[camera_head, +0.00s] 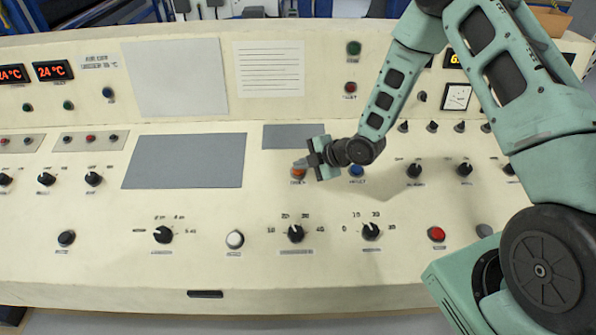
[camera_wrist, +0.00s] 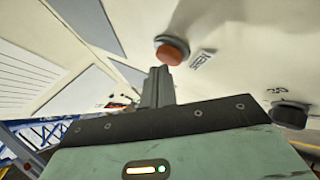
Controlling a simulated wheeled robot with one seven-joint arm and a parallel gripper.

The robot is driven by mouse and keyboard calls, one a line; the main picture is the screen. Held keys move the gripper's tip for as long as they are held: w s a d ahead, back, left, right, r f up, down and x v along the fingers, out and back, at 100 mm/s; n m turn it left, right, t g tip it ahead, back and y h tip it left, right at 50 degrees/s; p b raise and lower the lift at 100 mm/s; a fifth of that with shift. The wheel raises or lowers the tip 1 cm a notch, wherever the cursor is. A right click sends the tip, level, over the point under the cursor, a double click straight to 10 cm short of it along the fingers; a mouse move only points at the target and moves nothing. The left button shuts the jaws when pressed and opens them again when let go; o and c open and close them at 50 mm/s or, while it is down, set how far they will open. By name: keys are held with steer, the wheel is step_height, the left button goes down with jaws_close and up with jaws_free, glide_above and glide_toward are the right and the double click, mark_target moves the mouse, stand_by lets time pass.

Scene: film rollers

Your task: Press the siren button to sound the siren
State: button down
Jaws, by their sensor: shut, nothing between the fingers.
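An orange-red round button (camera_head: 298,174) with a small label sits on the cream console, left of a blue button. The label is too blurred to read surely as the siren's. The same button shows large at the top of the wrist view (camera_wrist: 172,50), in a dark collar. My gripper (camera_head: 301,163) is shut and empty, with its fingertips right at this button. In the wrist view the closed fingertips (camera_wrist: 159,72) reach the button's lower edge. I cannot tell whether they touch it or whether it is pressed in.
The blue button (camera_head: 356,171) is close by on the right, below my wrist. Black knobs (camera_head: 295,233) stand in the row nearer me, with a white button (camera_head: 235,239) and a red button (camera_head: 437,234). Flat grey panels (camera_head: 185,161) lie to the left.

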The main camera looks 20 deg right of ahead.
steer(key=shift+w+f+b, duration=0.1)
steer(key=shift+f+b, duration=0.35)
steer(key=shift+b, duration=0.05)
stand_by(0.8)
steer(key=shift+r, duration=0.1)
steer(key=shift+s+r+p, duration=0.2)
steer(key=shift+r+p, duration=0.2)
steer(key=shift+r, duration=0.4)
steer(key=shift+r, duration=0.1)
steer(key=r+p, duration=0.1)
steer(key=r, duration=0.1)
steer(key=s+r+p, duration=0.1)
steer(key=r, duration=0.1)
steer(key=shift+a+r, duration=0.2)
steer(key=shift+r, duration=0.15)
stand_by(0.7)
